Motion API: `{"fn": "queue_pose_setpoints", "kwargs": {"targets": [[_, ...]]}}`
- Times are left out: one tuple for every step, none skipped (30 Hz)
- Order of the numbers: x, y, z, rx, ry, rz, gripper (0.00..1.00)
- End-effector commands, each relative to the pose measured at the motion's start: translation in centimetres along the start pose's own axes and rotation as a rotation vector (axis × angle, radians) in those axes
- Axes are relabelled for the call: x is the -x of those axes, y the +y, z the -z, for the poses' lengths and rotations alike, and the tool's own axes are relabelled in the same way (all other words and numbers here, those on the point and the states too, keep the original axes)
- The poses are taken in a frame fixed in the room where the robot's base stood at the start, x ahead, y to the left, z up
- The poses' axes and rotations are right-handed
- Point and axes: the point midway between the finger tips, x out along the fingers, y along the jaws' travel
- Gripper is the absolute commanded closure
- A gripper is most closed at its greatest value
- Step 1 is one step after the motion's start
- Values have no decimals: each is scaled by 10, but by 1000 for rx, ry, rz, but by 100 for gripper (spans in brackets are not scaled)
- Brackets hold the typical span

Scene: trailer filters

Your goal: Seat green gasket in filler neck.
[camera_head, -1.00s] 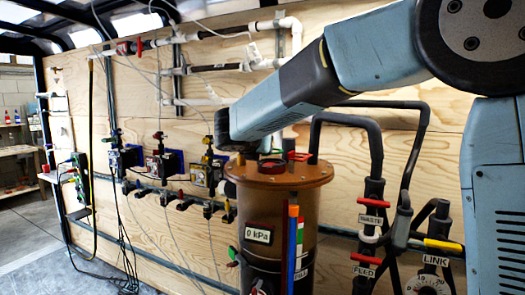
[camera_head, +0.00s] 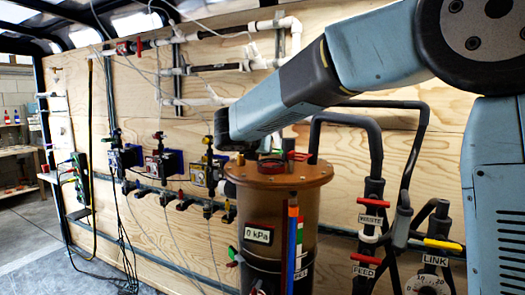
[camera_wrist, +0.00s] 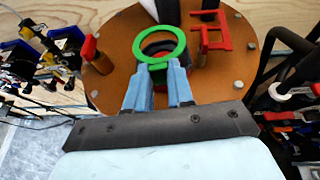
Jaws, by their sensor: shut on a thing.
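The green gasket (camera_wrist: 160,45) is a flat ring, seen from above in the wrist view. My gripper (camera_wrist: 158,66) is shut on its near edge. The ring shows over the filler neck (camera_wrist: 153,38), whose dark opening is partly visible through it. I cannot tell whether gasket and neck touch or how high the gasket is. In the head view the neck (camera_head: 271,167) is a red-rimmed ring on the lid; my arm passes above it. The gripper's fingers and the gasket cannot be made out clearly there.
The round brown lid (camera_wrist: 118,62) tops a tank (camera_head: 275,210). A red frame-shaped piece (camera_wrist: 207,38) stands right of the neck and a red-handled post (camera_wrist: 91,47) left. Black hoses (camera_head: 375,145) run right of the tank. Valves and blue bins (camera_head: 172,160) line the wall at left.

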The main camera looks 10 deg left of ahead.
Motion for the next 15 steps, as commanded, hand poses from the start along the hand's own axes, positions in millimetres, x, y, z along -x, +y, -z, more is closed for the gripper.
{"fn": "queue_pose_setpoints", "kwargs": {"targets": [[0, 0, 0, 0, 0, 0, 100], [0, 0, 0, 0, 0, 0, 100], [0, 0, 0, 0, 0, 0, 100], [0, 0, 0, 0, 0, 0, 100], [0, 0, 0, 0, 0, 0, 100], [0, 0, 0, 0, 0, 0, 100], [0, 0, 1, 0, 0, 0, 100], [0, 0, 1, 0, 0, 0, 100], [-1, 0, 2, 0, 0, 0, 100], [-1, 0, 3, 0, 0, 0, 100], [-1, 0, 3, 0, 0, 0, 100], [-2, 0, 4, 0, 0, 0, 100], [-2, 0, 4, 0, 0, 0, 100], [-2, 0, 5, 0, 0, 0, 100], [-2, 0, 6, 0, 0, 0, 100]]}}
